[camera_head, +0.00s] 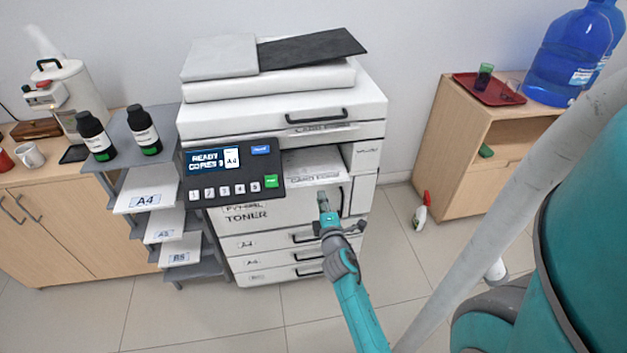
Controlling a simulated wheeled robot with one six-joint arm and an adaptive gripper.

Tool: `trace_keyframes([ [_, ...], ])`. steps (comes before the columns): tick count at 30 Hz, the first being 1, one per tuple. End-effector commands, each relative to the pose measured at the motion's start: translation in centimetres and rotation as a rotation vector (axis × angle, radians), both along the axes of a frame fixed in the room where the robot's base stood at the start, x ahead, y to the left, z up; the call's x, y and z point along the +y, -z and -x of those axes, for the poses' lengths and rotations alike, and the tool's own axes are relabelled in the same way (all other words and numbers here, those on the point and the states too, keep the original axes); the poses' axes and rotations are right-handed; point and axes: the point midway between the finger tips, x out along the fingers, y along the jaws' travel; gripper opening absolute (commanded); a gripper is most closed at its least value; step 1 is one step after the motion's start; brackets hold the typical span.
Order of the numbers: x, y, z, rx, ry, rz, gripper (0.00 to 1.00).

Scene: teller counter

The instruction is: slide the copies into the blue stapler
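A white copier (285,110) stands against the wall, with a dark control panel (231,172) on its front. White paper (313,160) lies in the copier's output opening; I cannot tell whether these are the copies or how many sheets there are. My gripper (322,198) is at the end of my teal arm, in front of the copier and just below the output opening. It looks apart from the paper, and nothing shows in it. Its fingers are too small to tell whether they are open or shut. I see no blue stapler in this view.
A grey rack (187,222) with A4, A5 and B5 paper and two dark toner bottles (145,130) stands left. A wooden cabinet (440,150) with a red tray (488,90) and blue water bottle (567,55) stands right. A spray bottle (420,214) is on the open floor.

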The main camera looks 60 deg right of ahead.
Motion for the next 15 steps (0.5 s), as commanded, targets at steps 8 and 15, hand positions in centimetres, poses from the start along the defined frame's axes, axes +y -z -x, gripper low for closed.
trace_keyframes([
  [8, -2.7, -0.1, -2.3, -0.001, -0.001, 0.0, 0.2],
  [15, -4.9, 0.0, -4.2, -0.002, -0.001, -0.001, 0.2],
])
